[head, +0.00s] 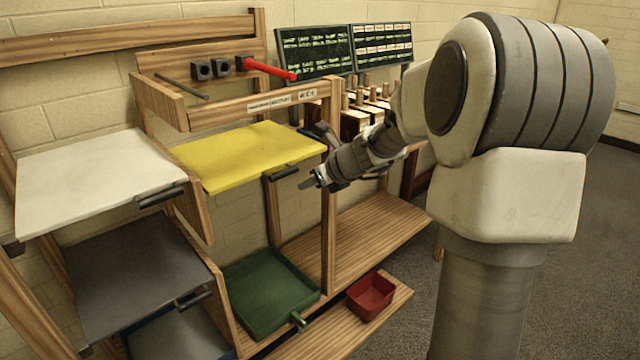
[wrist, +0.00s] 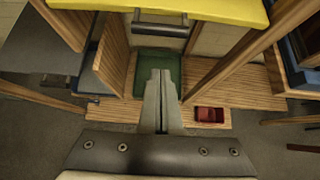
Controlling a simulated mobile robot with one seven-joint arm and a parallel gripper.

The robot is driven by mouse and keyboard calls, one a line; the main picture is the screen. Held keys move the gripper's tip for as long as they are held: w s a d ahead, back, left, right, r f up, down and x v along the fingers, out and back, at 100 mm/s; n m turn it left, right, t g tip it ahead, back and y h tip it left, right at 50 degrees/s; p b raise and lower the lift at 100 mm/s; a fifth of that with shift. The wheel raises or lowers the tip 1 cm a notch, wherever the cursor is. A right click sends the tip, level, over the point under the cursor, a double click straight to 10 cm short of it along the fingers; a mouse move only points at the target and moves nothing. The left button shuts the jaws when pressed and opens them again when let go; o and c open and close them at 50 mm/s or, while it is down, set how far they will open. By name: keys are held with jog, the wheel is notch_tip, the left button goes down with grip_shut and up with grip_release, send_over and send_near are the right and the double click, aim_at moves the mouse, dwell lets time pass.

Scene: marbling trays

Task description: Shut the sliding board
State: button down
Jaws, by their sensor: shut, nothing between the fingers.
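A yellow board (head: 245,155) with a dark handle (head: 284,173) on its front edge sits in the wooden rack. A white board (head: 95,180) with a dark handle (head: 160,196) is to its left, and a grey board (head: 135,270) lies below the white one. The pictures do not tell which is the sliding board. My gripper (head: 308,183) is shut and empty, in front of the yellow board's right front corner and apart from it. In the wrist view, my shut fingers (wrist: 161,75) point below the yellow board (wrist: 200,10) and its handle (wrist: 160,28).
A green tray (head: 262,318) sits low in the rack, with a red box (head: 370,296) beside it on the bottom shelf. A wooden post (head: 329,215) stands close to my gripper. Open floor is at right.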

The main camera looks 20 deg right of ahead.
aim_at(283, 167)
jog(key=shift+w+a+r, duration=0.1)
jog(key=shift+w+a, duration=0.15)
jog(key=shift+w, duration=0.5)
jog(key=shift+w+a+f, duration=0.1)
jog(key=shift+w+a, duration=0.2)
jog(key=shift+w, duration=0.45)
jog(key=shift+w+a+r, duration=0.1)
jog(key=shift+w+a, duration=0.15)
jog(key=shift+w, duration=0.5)
jog(key=shift+w+a+r+p, duration=0.1)
jog(key=shift+w+a+p, duration=0.2)
jog(key=shift+w+p, duration=0.4)
jog(key=shift+w+a+p, duration=0.3)
jog(key=shift+w+p, duration=0.35)
jog(key=shift+w, duration=0.15)
jog(key=shift+w+a+r+p, duration=0.1)
jog(key=shift+w+a+p, duration=0.2)
jog(key=shift+w+p, duration=0.4)
jog(key=shift+f, duration=0.1)
